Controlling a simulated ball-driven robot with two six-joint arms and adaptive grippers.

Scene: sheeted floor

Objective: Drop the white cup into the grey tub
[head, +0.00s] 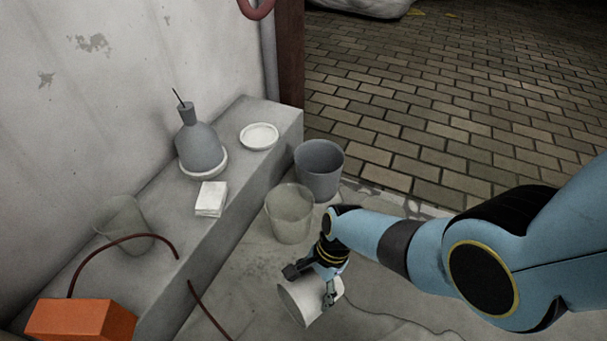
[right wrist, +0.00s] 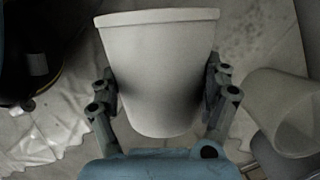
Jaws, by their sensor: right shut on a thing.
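The white cup (head: 304,303) is tilted in my right gripper (head: 310,284), low in front of the tubs in the head view. In the right wrist view the white cup (right wrist: 158,60) sits between the two fingers of the right gripper (right wrist: 161,92), which press on its sides. The grey tub (head: 320,170) stands on the floor beside the ledge, behind and slightly right of the gripper. It looks empty as far as its inside shows. My left gripper is in neither view.
A translucent tub (head: 289,214) stands between the cup and the grey tub. The ledge (head: 253,178) holds a grey flask (head: 199,148), a white dish (head: 259,136), a white stack (head: 211,198) and a clear cup (head: 126,225). An orange block (head: 80,320) and red hose (head: 120,240) are at left.

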